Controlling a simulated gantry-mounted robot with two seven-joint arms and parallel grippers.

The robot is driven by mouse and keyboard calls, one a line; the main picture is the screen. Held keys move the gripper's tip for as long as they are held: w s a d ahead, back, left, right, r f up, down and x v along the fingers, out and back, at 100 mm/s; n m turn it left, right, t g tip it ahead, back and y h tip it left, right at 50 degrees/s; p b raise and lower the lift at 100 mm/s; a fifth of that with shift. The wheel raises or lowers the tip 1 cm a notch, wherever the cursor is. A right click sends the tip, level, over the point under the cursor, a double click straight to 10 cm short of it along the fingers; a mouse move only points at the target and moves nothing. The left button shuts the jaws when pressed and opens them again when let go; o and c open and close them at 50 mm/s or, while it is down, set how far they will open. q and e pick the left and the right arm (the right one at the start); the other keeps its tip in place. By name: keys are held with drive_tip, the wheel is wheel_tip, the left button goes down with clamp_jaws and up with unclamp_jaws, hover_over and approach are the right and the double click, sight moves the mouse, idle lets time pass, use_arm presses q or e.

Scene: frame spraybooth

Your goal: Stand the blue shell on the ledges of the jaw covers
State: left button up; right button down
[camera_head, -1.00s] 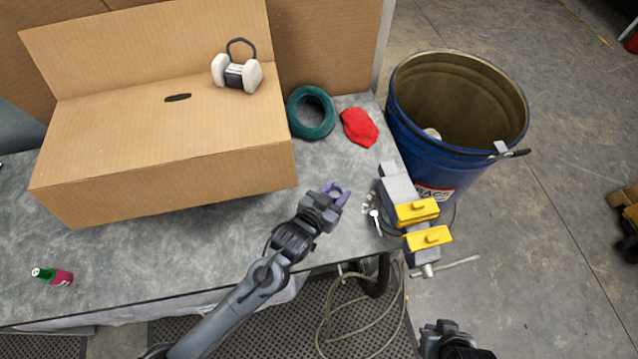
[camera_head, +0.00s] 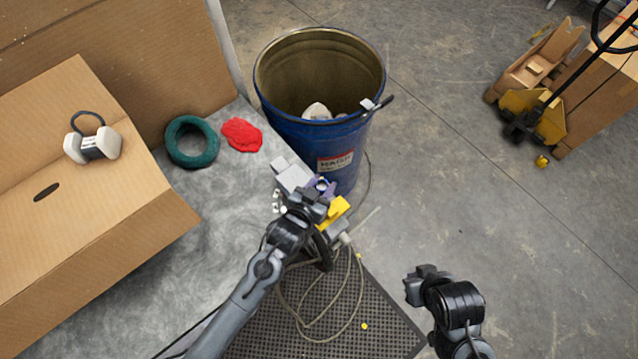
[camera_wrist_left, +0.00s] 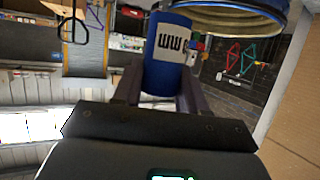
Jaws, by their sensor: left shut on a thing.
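The blue shell (camera_wrist_left: 170,60) is a blue cylinder with a white label and dark marks. In the left wrist view it sits between my left gripper's fingers. From the head its small round end (camera_head: 321,184) shows between the fingertips. My left gripper (camera_head: 322,187) is shut on it, over the vise (camera_head: 291,175). A yellow jaw cover (camera_head: 333,211) shows just below and right of the gripper; the other is mostly hidden by my gripper, as are the ledges. I cannot tell whether the shell touches the covers. My right gripper (camera_head: 426,275) hangs over the floor at lower right, its fingers unclear.
A blue drum (camera_head: 320,145) stands close behind the vise. A green ring (camera_head: 192,142), a red cloth (camera_head: 242,134) and an opened cardboard box (camera_head: 130,250) are on the grey bench (camera_head: 222,195). A hose (camera_head: 350,310) lies below the vise over the mat.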

sight(330, 213)
idle(0.3)
use_arm(q)
drive_tip(key=shift+r+p, duration=0.1)
drive_tip(key=shift+p, duration=0.2)
drive_tip(key=shift+f+b, duration=1.15)
drive_tip(key=shift+f, duration=1.2)
drive_tip(key=shift+p, duration=0.4)
drive_tip(key=shift+f+b, duration=0.45)
drive_tip(key=shift+f, duration=0.3)
drive_tip(key=shift+f+b, duration=0.5)
drive_tip(key=shift+f, duration=0.4)
